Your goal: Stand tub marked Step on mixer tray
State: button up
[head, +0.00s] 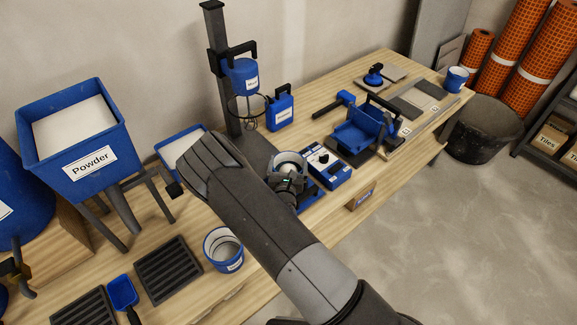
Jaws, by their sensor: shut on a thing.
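My gripper (288,180) is at the middle of the view, over the front of the bench by the mixer. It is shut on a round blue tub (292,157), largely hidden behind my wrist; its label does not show. The mixer stand (218,70) has a blue motor head (240,76) and a whisk inside a ring. Its dark grey tray (258,149) lies at the foot of the post, partly covered by my arm. The held tub is at the tray's right front; I cannot tell whether it touches anything. Another blue tub (224,252) stands at the front, its label too small to read.
A blue control box (328,165) sits right beside my gripper. A blue jug (280,110) stands behind. The Powder hopper (80,130), dark slotted racks (168,270) and a blue scoop (122,293) are left. Another tub (456,80) stands at the far right end.

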jog(key=shift+f, duration=0.35)
jog(key=shift+f, duration=0.1)
jog(key=o, duration=1.7)
jog(key=shift+f, duration=0.15)
